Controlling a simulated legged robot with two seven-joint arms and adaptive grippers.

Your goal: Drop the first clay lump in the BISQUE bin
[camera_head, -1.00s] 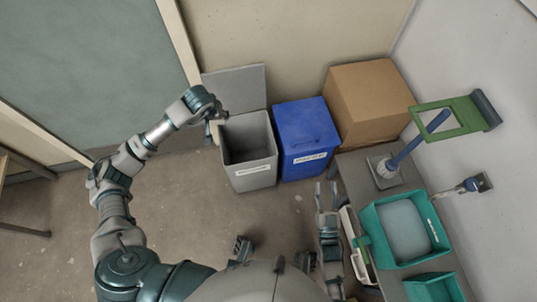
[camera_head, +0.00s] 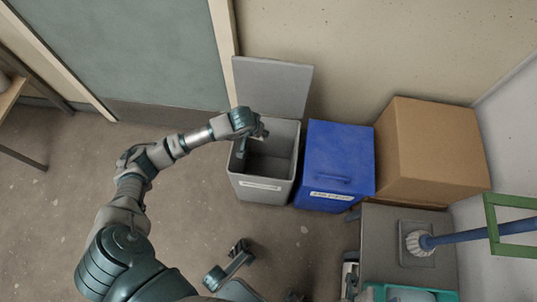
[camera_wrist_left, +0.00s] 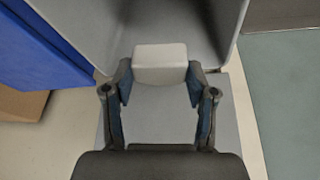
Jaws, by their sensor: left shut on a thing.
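A pale grey block-like clay lump (camera_wrist_left: 160,63) sits between the fingertips of my left gripper (camera_wrist_left: 160,85) in the left wrist view. The gripper is shut on it. In the head view my left gripper (camera_head: 248,140) hangs over the left part of the open grey bin (camera_head: 262,187); I cannot make out the lump there. The grey bin's walls also show in the left wrist view (camera_wrist_left: 75,20). Its lid (camera_head: 272,85) stands open behind it. Its front label is too small to read.
A blue bin (camera_head: 337,165) with its lid shut stands against the grey bin's right side. A cardboard box (camera_head: 435,150) is at its right. A grey table (camera_head: 385,235) at the lower right bears a brush and a teal tub (camera_head: 425,293). Floor on the left is clear.

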